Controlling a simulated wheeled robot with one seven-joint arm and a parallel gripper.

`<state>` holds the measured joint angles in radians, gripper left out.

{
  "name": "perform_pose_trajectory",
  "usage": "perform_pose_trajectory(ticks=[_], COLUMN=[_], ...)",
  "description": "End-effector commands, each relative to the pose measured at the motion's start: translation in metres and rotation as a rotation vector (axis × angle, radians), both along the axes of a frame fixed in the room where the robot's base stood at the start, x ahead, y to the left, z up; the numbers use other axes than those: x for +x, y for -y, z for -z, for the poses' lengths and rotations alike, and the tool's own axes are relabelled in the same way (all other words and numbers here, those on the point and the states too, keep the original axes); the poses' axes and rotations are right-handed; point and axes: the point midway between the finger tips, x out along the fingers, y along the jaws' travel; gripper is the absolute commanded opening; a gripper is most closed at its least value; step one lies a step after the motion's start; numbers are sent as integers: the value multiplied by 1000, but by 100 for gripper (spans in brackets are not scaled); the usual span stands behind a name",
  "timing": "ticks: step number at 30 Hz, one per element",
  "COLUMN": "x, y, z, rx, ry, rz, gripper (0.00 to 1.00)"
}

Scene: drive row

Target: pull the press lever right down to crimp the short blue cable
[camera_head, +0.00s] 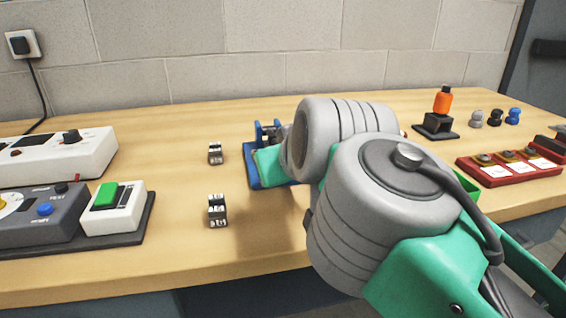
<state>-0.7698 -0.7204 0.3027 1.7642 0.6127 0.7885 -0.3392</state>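A blue metal device (253,170), which looks like the press, stands near the middle of the bench. Its left edge and a blue upright at its back show; my arm covers the rest. I cannot make out its lever or whether it is up or down. No short blue cable shows; it may be hidden behind my arm. My grey and green arm reaches over the bench from the lower right towards the blue device. My gripper is hidden behind the arm links, so its fingers and any contact with the lever do not show.
Two small metal blocks (217,210) (215,153) stand left of the device. Test boxes with a green button (106,195) fill the left. An orange-topped black stand (443,101), small knobs (495,118) and a red tray (489,177) are at the right. The bench's front left-centre is clear.

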Motion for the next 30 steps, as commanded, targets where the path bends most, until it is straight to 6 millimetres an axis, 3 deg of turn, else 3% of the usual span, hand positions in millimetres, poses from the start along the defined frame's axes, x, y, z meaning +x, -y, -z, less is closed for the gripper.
perform_pose_trajectory(ticks=[22,23,30], x=[1,1,1], y=[-1,-1,0], z=[4,4,2], rx=[-7,-6,-4], ry=[-5,-4,-2], rz=[0,0,1], gripper=[0,34,51])
